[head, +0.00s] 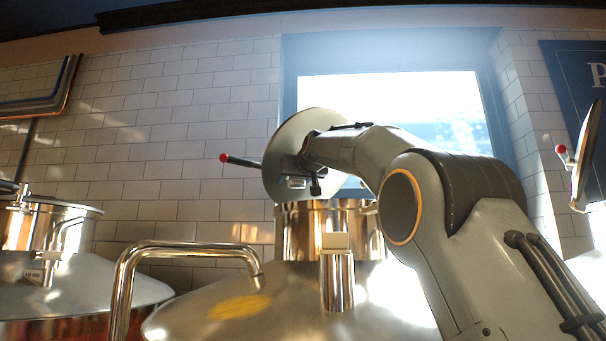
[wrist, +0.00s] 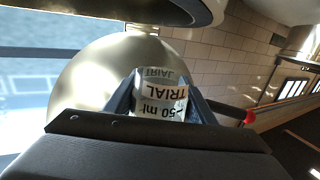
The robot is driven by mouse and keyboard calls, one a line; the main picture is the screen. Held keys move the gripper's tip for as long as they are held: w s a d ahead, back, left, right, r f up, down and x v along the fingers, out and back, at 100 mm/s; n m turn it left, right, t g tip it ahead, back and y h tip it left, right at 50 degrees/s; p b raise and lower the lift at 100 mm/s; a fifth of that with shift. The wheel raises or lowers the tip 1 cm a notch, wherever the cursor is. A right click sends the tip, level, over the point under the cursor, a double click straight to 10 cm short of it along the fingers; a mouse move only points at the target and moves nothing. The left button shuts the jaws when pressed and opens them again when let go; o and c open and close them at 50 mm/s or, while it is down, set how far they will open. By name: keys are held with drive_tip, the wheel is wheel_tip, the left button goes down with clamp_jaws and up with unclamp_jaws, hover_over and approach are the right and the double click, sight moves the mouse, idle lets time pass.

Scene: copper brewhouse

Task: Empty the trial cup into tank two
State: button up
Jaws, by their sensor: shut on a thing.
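The trial cup (wrist: 160,98) is a clear cup with black lettering reading "TRIAL" and "50 ml", seen in the wrist view. My gripper (wrist: 162,88) is shut on it, with a dark finger on each side. In the head view my gripper (head: 304,184) is in front of the raised round lid (head: 291,135), above the open neck (head: 305,232) of the middle tank (head: 245,300). The cup is small and partly hidden there. I cannot make out its contents or any number on the middle tank.
A left tank (head: 70,280) carries a small tag too small to read. A bent steel pipe (head: 190,248) and a short steel post (head: 337,278) stand in front of the middle neck. A red-tipped lid handle (head: 240,162) sticks out left. Another raised lid (head: 585,155) is at the right.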

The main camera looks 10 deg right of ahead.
drive_tip(key=a+r+p, duration=0.1)
drive_tip(key=a+p, duration=0.1)
drive_tip(key=a+r+p, duration=0.1)
drive_tip(key=a+p, duration=0.1)
drive_tip(key=a+r+p, duration=0.1)
drive_tip(key=r+p, duration=0.1)
drive_tip(key=shift+s+a, duration=0.3)
drive_tip(key=shift+a, duration=0.1)
drive_tip(key=shift+d, duration=0.1)
